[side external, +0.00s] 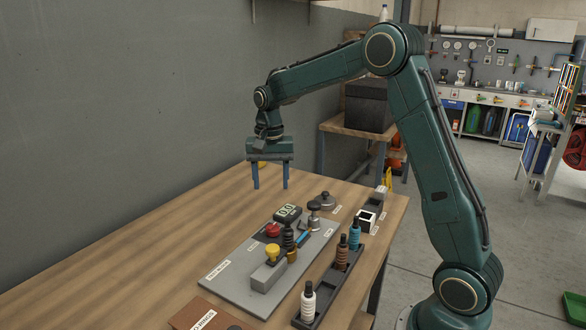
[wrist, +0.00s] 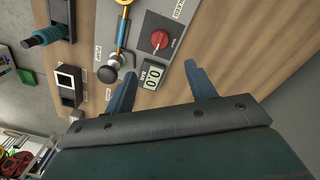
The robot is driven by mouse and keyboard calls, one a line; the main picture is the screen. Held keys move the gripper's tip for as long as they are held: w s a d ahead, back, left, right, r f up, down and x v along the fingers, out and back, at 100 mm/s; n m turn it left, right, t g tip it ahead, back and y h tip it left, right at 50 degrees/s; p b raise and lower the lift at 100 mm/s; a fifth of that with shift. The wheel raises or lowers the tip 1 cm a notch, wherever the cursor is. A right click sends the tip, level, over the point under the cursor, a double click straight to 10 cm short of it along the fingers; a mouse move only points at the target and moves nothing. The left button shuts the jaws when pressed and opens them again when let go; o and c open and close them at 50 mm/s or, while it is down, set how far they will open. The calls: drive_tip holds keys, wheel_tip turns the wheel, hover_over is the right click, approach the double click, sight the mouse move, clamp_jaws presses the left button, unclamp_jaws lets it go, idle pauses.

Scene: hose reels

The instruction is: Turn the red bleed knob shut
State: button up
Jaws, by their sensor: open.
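The red bleed knob (side external: 272,230) sits on the grey panel (side external: 232,283) on the wooden bench. In the wrist view the red knob (wrist: 159,39) shows a pointer-like ridge across its round face, beside a printed label. My gripper (side external: 270,187) hangs above the bench, fingers pointing down, apart and empty. It is higher than the red knob and behind it in the side view, touching nothing. In the wrist view my gripper (wrist: 160,72) has its two blue fingers spread, with the knob beyond their tips.
A digital display (side external: 288,212) stands close to the red knob. A dark-topped metal knob (side external: 314,212) and a yellow knob (side external: 272,251) also rise from the panel. A dark tray (side external: 331,293) holds several bottles alongside. The bench left of the panel is clear.

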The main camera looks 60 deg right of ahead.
sight(273, 229)
wheel_tip(273, 229, down, 14)
drive_tip(key=shift+r, duration=0.25)
idle(0.5)
drive_tip(key=shift+c, duration=0.3)
drive_tip(key=c, duration=0.9)
